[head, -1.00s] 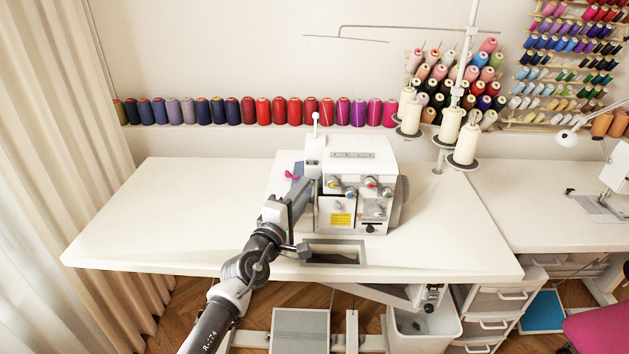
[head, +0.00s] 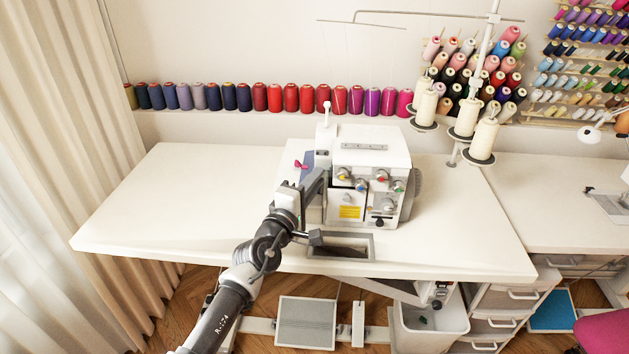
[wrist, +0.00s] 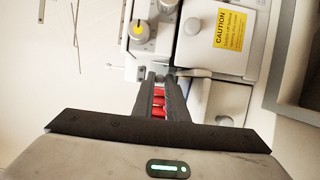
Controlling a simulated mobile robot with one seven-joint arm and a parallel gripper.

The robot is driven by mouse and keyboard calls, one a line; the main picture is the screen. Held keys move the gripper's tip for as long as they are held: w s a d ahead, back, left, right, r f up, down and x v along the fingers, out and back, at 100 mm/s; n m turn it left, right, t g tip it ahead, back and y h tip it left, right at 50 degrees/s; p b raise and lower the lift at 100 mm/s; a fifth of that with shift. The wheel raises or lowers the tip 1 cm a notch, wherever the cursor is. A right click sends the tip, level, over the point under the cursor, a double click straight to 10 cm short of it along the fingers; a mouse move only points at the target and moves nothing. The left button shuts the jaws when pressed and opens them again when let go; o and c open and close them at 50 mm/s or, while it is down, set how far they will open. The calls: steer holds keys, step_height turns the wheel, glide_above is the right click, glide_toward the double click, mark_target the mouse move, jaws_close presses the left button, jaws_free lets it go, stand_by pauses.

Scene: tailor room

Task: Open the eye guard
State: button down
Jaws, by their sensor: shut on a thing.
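The white sewing machine (head: 372,148) stands on the table, with coloured dials and a yellow caution label on its front. My gripper (head: 324,181) reaches in from the front left to the machine's left side. In the wrist view, my gripper (wrist: 160,77) has its two dark fingers nearly together, with red pads between them. The tips are shut at the machine's needle area, left of the label (wrist: 231,29). The eye guard is mostly hidden by the fingertips, and its outline cannot be made out.
A white table (head: 170,205) surrounds the machine, with clear room on its left. A rectangular opening (head: 341,236) lies in front of the machine. Cream thread cones (head: 467,117) on a stand rise behind right. Thread spools (head: 290,98) line the wall.

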steer(key=r+p, duration=0.1)
steer(key=p, duration=0.2)
steer(key=shift+d+r+y, duration=0.1)
steer(key=shift+d+y, duration=0.2)
steer(key=shift+d, duration=0.1)
steer(key=shift+s+d+n+t+y+p, duration=0.15)
steer(key=shift+n+t+y+p, duration=0.25)
steer(key=shift+p, duration=0.6)
steer(key=y+p, duration=0.1)
steer(key=n+y+p, duration=0.1)
steer(key=shift+s+d+f+p, duration=0.1)
steer(key=shift+d+f+p, duration=0.15)
steer(key=shift+d+p, duration=0.15)
steer(key=shift+f+n+y, duration=0.3)
steer(key=shift+n, duration=0.1)
steer(key=shift+s, duration=0.1)
steer(key=c, duration=1.8)
jaws_free()
steer(key=shift+o, duration=0.2)
steer(key=shift+a, duration=0.1)
steer(key=shift+f, duration=0.1)
